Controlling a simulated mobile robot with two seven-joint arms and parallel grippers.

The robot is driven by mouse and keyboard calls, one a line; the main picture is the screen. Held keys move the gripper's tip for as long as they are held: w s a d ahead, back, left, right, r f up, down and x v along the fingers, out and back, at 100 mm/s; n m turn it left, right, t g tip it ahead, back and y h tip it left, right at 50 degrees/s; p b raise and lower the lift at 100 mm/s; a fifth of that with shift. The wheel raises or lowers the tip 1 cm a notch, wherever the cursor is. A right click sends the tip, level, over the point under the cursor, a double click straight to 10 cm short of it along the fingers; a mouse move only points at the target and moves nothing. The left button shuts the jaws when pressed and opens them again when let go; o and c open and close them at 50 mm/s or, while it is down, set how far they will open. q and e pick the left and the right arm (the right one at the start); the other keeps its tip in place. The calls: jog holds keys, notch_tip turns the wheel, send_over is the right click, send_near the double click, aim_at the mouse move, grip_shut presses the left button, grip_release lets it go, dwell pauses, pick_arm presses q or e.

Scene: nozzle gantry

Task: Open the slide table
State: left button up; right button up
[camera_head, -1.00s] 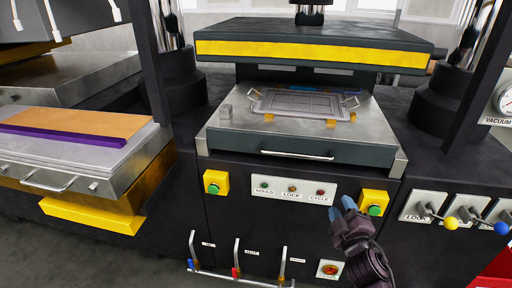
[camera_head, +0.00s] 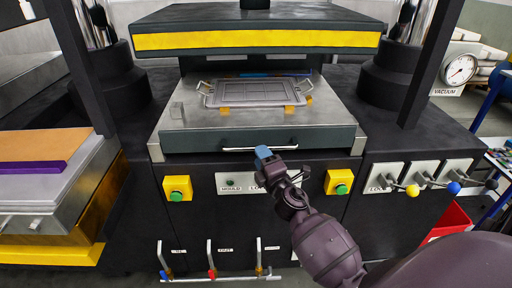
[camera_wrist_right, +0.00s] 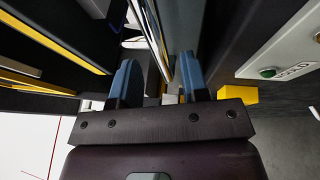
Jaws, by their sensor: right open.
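The slide table (camera_head: 180,139) is a grey metal slab with a dark front, under the press's yellow-banded upper plate. A thin silver handle (camera_head: 286,148) runs along its front face. My right gripper (camera_head: 263,152) has its blue fingertips at the handle's middle. In the right wrist view the two blue fingers of this gripper (camera_wrist_right: 160,80) stand apart. A shiny bar (camera_wrist_right: 158,38), apparently the handle, runs at the gap between them; I cannot tell whether it touches either finger. My left gripper is out of view.
A framed grey mould plate (camera_head: 252,92) lies on the slide table. Green buttons in yellow boxes (camera_head: 177,188) and a label panel sit below it. Levers stand lower down (camera_head: 211,258) and at the right (camera_head: 412,190). Another metal table (camera_head: 80,200) is at left.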

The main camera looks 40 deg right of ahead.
jog(key=shift+x, duration=2.15)
grip_shut()
